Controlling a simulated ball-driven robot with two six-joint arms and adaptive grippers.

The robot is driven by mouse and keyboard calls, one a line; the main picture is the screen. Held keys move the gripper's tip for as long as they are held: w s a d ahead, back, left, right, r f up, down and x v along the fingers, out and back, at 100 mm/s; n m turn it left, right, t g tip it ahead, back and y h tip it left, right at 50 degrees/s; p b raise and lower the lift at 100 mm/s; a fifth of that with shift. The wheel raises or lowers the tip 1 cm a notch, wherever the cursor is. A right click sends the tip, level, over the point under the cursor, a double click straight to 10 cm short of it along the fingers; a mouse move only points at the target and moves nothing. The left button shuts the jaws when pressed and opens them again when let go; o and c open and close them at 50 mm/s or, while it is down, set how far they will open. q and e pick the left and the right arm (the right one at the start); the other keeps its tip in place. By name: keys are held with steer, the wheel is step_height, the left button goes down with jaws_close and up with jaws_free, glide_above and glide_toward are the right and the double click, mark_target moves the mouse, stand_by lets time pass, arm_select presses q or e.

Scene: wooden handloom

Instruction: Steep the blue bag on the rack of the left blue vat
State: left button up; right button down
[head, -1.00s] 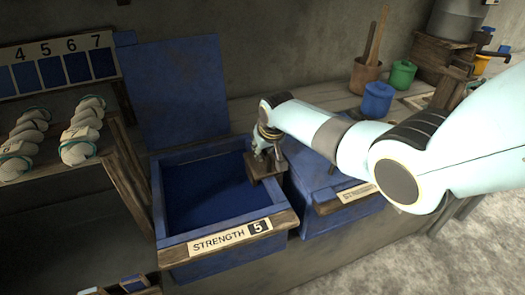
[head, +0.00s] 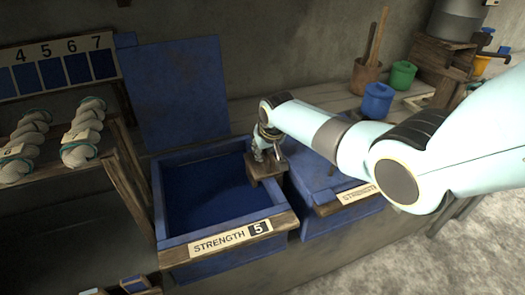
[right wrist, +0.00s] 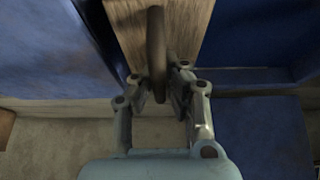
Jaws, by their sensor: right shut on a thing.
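The left blue vat (head: 164,205) stands open, with dark blue liquid (head: 205,195) inside and a "STRENGTH 5" label (head: 232,236) on its front. A small wooden block (head: 266,170), which may be its rack, sits at its right rim. My right gripper (head: 266,152) is just above this block. In the right wrist view, the gripper (right wrist: 160,85) is shut on a dark brown curved handle (right wrist: 157,45), with a wooden surface behind it. I cannot make out a blue bag for certain. My left gripper is not in view.
A second blue vat (head: 312,177) stands close on the right, partly behind my arm. Pale skeins (head: 82,135) lie on the left shelf below a numbered shade chart (head: 60,66). A blue pot (head: 377,100) and green pot (head: 402,75) stand on the back bench.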

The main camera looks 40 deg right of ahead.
step_height(320, 180, up, 18)
steer(key=p, duration=1.5)
steer(key=shift+d+p, duration=0.15)
steer(key=shift+p, duration=0.15)
steer(key=shift+w, duration=0.1)
steer(key=c, duration=1.4)
jaws_free()
steer(key=o, duration=1.3)
step_height(320, 180, up, 7)
